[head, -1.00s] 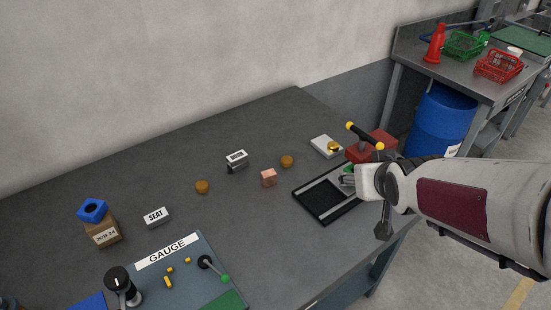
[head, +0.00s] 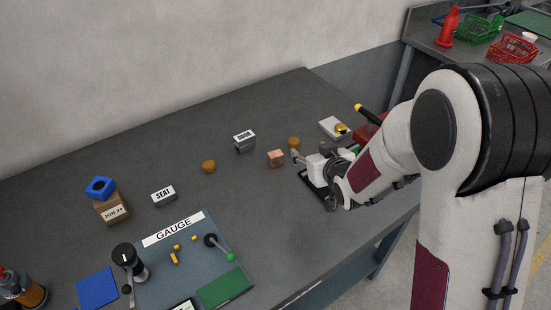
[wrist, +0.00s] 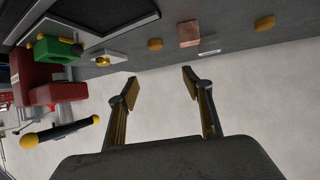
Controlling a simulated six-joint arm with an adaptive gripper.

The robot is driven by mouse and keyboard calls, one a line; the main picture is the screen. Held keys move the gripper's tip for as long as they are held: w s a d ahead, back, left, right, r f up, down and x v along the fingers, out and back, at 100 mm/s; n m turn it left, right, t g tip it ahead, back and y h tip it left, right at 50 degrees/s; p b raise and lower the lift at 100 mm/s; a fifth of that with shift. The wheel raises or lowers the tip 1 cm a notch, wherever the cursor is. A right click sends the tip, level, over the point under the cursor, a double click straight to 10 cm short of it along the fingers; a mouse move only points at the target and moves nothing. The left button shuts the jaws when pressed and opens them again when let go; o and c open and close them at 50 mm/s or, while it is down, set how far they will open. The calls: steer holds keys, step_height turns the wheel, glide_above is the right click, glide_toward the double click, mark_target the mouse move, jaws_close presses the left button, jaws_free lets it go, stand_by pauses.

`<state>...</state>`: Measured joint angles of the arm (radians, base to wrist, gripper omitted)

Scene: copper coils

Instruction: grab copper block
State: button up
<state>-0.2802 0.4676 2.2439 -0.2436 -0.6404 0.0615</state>
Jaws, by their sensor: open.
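The copper block (head: 276,158) is a small pinkish-orange cube on the dark grey table. It also shows at the top of the wrist view (wrist: 189,33), beyond the fingertips. My gripper (head: 303,155) is just right of the block in the head view, close to it, with no contact visible. In the wrist view my gripper (wrist: 159,78) has its two fingers spread apart with nothing between them.
Round brown pieces lie left (head: 208,166) and right (head: 294,142) of the block. A small labelled block (head: 244,140) stands behind. A black tray (head: 309,184) is partly under my arm. A red device with a black handle (head: 369,114) stands to the right.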

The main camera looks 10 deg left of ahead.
steer(key=n+y, duration=0.1)
steer(key=y, duration=0.1)
glide_toward(277, 155)
steer(key=x, duration=0.3)
steer(key=shift+w+d+f, duration=0.1)
steer(key=shift+f, duration=0.15)
steer(key=shift+x, duration=1.3)
steer(key=shift+a+x, duration=0.2)
steer(key=shift+x, duration=2.4)
steer(key=shift+r, duration=0.1)
steer(key=c, duration=1.4)
steer(key=shift+r, duration=0.1)
jaws_close()
